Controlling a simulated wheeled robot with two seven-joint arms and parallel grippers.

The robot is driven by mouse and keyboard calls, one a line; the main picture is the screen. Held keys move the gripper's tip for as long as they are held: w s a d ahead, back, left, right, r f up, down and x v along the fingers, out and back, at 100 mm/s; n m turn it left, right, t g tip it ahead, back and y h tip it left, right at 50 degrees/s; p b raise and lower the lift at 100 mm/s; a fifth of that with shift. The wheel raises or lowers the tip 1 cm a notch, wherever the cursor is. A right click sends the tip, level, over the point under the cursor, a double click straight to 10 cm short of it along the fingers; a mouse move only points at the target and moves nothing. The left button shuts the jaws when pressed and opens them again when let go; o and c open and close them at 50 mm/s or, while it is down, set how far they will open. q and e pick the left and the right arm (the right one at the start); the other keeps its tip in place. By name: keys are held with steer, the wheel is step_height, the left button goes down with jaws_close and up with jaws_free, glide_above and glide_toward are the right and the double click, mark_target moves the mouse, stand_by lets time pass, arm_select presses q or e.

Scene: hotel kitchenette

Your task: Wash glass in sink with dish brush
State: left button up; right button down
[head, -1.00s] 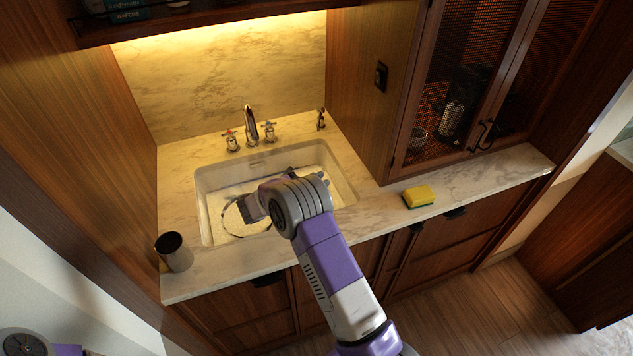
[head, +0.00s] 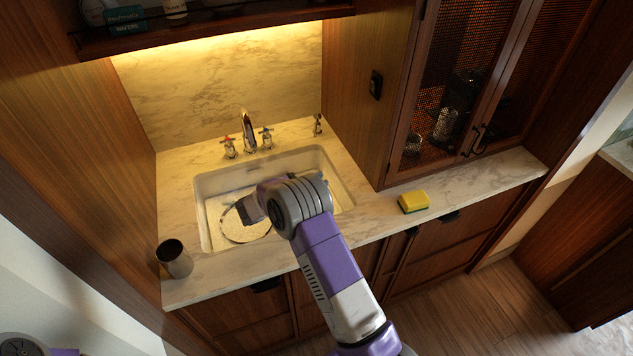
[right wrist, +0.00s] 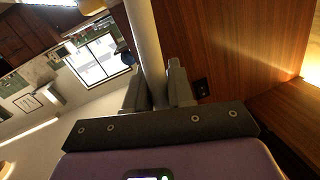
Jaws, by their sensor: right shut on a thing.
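The sink (head: 205,225) is set in the marble counter, with my right arm reaching over it. My right gripper (right wrist: 157,88) shows in the right wrist view, shut on a pale, smooth, rod-like thing, perhaps the dish brush handle (right wrist: 145,35); its far end runs out of the picture. In the head view my wrist mostly hides the gripper. A round, thin-rimmed outline (head: 243,240) lies in the sink, partly behind my wrist; I cannot tell whether it is the glass. No brush head is clearly visible. My left gripper is out of view.
A dark metal cup (head: 175,262) stands on the counter's front left corner. A yellow and green sponge (head: 413,202) lies right of the sink. The faucet (head: 248,130) rises behind the basin. Wood panels flank the sink, with a shelf (head: 210,28) above.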

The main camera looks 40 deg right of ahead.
steer(key=shift+r, duration=0.1)
steer(key=shift+r+p, duration=1.75)
steer(key=shift+r, duration=0.65)
